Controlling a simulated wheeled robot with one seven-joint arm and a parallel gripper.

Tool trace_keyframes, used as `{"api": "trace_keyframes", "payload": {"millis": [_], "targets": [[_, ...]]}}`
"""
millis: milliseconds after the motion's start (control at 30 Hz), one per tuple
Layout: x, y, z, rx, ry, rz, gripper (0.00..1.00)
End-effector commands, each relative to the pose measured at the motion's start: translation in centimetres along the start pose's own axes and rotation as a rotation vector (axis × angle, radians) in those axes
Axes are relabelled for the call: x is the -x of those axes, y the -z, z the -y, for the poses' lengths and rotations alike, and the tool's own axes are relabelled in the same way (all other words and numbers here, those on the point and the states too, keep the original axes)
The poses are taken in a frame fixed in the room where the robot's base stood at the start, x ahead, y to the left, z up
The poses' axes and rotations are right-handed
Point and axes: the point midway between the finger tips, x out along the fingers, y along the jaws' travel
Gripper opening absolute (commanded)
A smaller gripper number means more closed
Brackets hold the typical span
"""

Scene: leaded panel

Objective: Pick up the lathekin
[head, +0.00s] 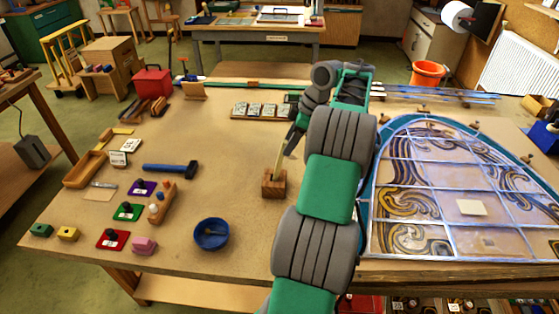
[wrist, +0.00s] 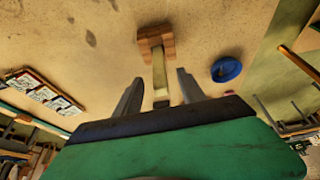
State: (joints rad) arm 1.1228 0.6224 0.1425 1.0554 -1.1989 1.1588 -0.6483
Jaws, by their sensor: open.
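The lathekin looks to be the pale, flat stick (head: 279,157) standing upright in a small wooden block (head: 274,183) on the bench, left of my arm. In the wrist view the stick (wrist: 159,72) runs from the block (wrist: 150,38) into the space between my fingers. My gripper (wrist: 159,82) is open, with one finger on each side of the stick and a visible gap on both sides. In the head view my gripper (head: 291,143) is close beside the upper end of the stick, partly hidden by my arm.
A blue bowl (head: 211,234) stands left of the block, nearer the front edge. A blue-handled hammer (head: 171,169) lies farther left. Several white cards (head: 262,110) sit in a rack behind. The leaded panel (head: 418,180) is on the right. Bench around the block is clear.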

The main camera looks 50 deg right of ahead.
Motion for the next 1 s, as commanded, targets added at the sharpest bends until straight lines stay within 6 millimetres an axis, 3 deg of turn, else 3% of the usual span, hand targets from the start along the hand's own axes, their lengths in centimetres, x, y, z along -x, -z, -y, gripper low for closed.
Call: {"api": "trace_keyframes", "payload": {"millis": [433, 700, 1000], "targets": [[-7.0, 0.6, -0.1, -0.003, 0.001, -0.001, 0.47], [-7.5, 0.6, -0.1, -0.003, -0.001, 0.000, 0.47], [-7.5, 0.6, -0.1, -0.003, 0.000, 0.000, 0.23]]}}
